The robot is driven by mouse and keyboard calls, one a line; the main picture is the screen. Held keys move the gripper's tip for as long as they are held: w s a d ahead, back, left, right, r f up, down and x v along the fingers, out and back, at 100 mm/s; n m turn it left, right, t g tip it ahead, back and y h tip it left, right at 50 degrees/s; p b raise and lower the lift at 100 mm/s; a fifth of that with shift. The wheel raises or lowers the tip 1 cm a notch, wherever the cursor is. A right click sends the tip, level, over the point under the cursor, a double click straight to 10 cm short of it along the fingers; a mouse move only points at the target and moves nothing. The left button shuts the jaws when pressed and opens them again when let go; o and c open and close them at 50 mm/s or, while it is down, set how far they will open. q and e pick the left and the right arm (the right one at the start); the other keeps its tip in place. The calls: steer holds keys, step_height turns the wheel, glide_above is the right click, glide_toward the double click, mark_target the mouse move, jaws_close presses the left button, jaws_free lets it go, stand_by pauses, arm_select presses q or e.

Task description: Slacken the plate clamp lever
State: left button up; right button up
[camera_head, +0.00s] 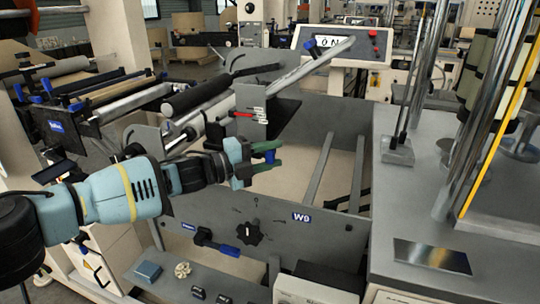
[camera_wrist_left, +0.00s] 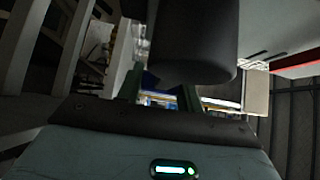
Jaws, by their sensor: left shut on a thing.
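My left gripper (camera_head: 267,159) comes in from the left, above the grey front panel. Its green fingers are shut on a small blue handle (camera_head: 270,156), which I take to be the plate clamp lever. The blue handle also shows as a dark blue patch between the fingers in the left wrist view (camera_wrist_left: 150,79). Most of the lever is hidden by the fingers, so I cannot tell its angle. In that view a dark cylinder (camera_wrist_left: 195,40) hangs in front of the gripper (camera_wrist_left: 165,96). My right gripper is not in view.
A red pointer (camera_head: 243,114) sits just above the gripper near a black-gripped bar (camera_head: 195,97). The front panel (camera_head: 325,234) carries a black star knob (camera_head: 248,233) and another blue-handled lever (camera_head: 222,246). Rails (camera_head: 319,168) lie to the right. A grey table (camera_head: 400,205) stands further right.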

mark_target(263, 137)
arm_select(q)
jaws_close()
steer(key=shift+r, duration=0.1)
steer(key=r+n+h, duration=0.1)
steer(key=r+n+t+h, duration=0.1)
steer(key=shift+a+n+b, duration=0.2)
steer(key=shift+n+b, duration=0.15)
steer(key=shift+n, duration=0.05)
steer(key=shift+w+a+r+n+t+h+b, duration=0.2)
steer(key=shift+a+r+n+t+h, duration=0.1)
steer(key=shift+r+n+t, duration=0.45)
steer(key=shift+w+a+r+n+t+h+b, duration=0.1)
steer(key=shift+a+r+n+t+h+b, duration=0.2)
steer(key=shift+n+t, duration=0.65)
steer(key=shift+r, duration=0.15)
steer(key=o, duration=1)
jaws_free()
steer(key=shift+c, duration=0.2)
steer(key=shift+s, duration=0.1)
